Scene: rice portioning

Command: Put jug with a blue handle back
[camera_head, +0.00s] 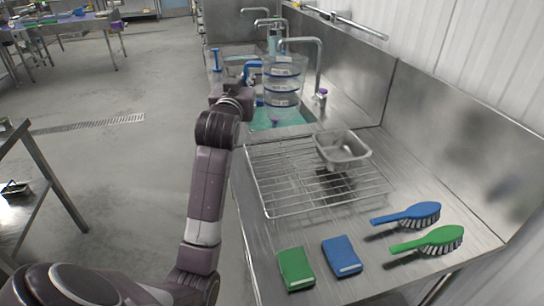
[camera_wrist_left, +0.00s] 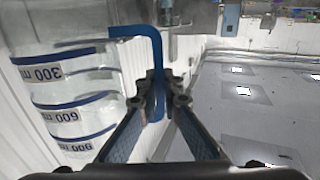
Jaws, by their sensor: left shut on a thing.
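The clear jug (camera_head: 282,88) with blue measuring bands is held over the sink in the head view. Its blue handle (camera_head: 252,66) is on the jug's left side. My left gripper (camera_head: 246,76) is shut on this handle. In the left wrist view, the gripper (camera_wrist_left: 158,85) closes around the blue handle (camera_wrist_left: 150,32), and the jug (camera_wrist_left: 60,95) shows large at left with its markings upside down. The jug looks close to upright and empty. My right gripper is not in view.
The sink (camera_head: 295,128) holds teal water below the jug, with curved taps (camera_head: 318,60) behind. On the counter are a wire rack (camera_head: 262,185), a metal tray (camera_head: 343,150), a blue brush (camera_head: 408,214), a green brush (camera_head: 430,242), and green (camera_head: 296,268) and blue (camera_head: 341,256) sponges.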

